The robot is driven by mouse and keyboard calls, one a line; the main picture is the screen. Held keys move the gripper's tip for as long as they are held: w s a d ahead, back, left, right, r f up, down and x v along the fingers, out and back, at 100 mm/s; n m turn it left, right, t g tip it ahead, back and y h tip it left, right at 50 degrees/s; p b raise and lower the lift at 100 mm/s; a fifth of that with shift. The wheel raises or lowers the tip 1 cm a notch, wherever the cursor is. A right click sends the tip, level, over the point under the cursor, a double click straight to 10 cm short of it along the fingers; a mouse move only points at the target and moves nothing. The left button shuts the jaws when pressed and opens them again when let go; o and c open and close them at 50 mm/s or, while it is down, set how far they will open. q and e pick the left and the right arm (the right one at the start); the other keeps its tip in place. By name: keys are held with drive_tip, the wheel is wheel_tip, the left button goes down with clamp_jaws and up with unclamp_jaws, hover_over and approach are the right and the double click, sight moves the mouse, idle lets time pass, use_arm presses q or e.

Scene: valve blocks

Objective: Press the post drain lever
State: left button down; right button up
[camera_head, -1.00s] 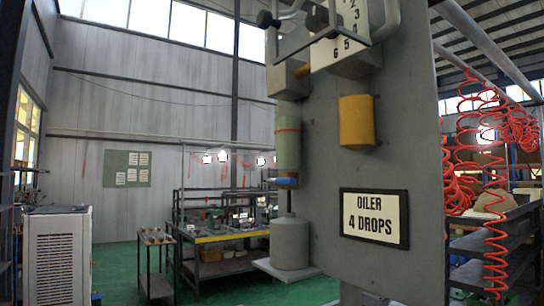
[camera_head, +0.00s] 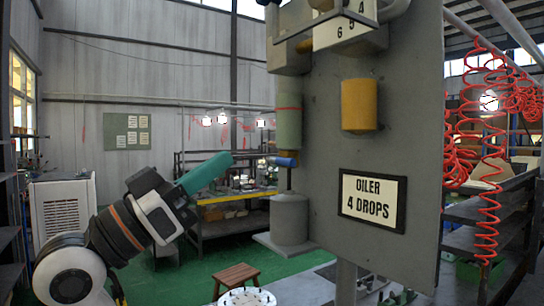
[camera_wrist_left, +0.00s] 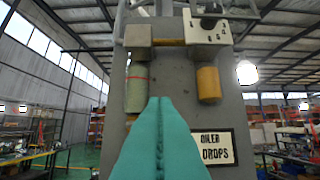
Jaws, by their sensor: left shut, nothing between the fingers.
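The small blue lever (camera_head: 283,162) sticks out below the green cylinder (camera_head: 289,125) on the grey post panel, above a grey pot (camera_head: 289,220). My left gripper (camera_head: 228,158) comes in from the left with its teal fingers shut and empty. In the head view its tips appear left of the lever, with a gap between them. In the left wrist view the shut fingers (camera_wrist_left: 160,108) point at the panel, just right of the green cylinder (camera_wrist_left: 136,88); the lever cannot be made out there. My right gripper is not in view.
The panel (camera_head: 410,130) carries a yellow cylinder (camera_head: 359,105) and an "OILER 4 DROPS" sign (camera_head: 372,200). A wooden stool (camera_head: 236,276) stands low in front. Red coiled hoses (camera_head: 487,150) hang at the right. A workbench (camera_head: 225,198) stands behind.

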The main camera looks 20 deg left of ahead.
sight(272, 158)
use_arm(q)
drive_tip(key=shift+w, duration=0.1)
drive_tip(key=p+x, duration=0.5)
drive_tip(key=x, duration=0.4)
drive_tip(key=f, duration=0.1)
drive_tip(key=w+f+p, duration=0.1)
drive_tip(key=d+f, duration=0.1)
drive_tip(key=shift+w+f+p, duration=0.15)
drive_tip(key=shift+f+p, duration=0.15)
